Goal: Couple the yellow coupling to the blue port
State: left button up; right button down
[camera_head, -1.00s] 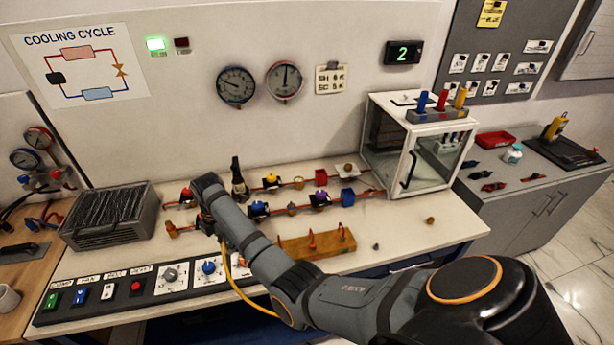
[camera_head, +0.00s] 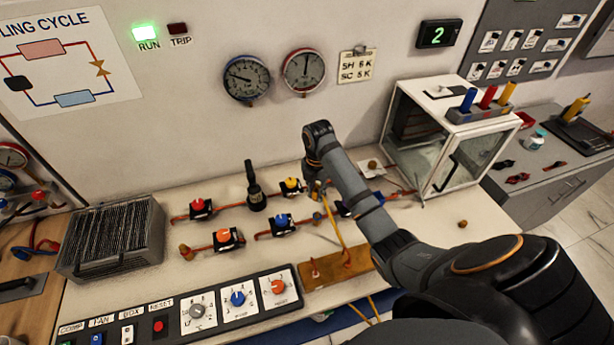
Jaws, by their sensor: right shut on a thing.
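My right gripper (camera_head: 316,188) points down over the right part of the pipe rig, just right of the yellow-topped valve (camera_head: 291,186). It is shut at the end of a yellow hose (camera_head: 335,225), where the yellow coupling sits; the jaws and my arm hide most of it. The hose hangs down across the wooden block to the bench's front edge. My left gripper is out of view.
A blue-topped valve (camera_head: 282,221), an orange-topped valve (camera_head: 227,237) and a red-topped valve (camera_head: 199,207) line the pipes. The wooden block (camera_head: 335,272) lies in front; a glass-sided box (camera_head: 437,130) stands right.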

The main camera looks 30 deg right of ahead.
jog(key=shift+s+a+r, duration=0.1)
jog(key=shift+s+r, duration=0.05)
jog(key=shift+s, duration=0.15)
jog(key=f, duration=0.1)
jog(key=s+f, duration=0.1)
jog(key=f, duration=0.1)
jog(key=shift+f, duration=0.15)
jog(key=shift+f+b, duration=0.25)
jog(key=shift+b, duration=0.1)
jog(key=shift+f, duration=0.45)
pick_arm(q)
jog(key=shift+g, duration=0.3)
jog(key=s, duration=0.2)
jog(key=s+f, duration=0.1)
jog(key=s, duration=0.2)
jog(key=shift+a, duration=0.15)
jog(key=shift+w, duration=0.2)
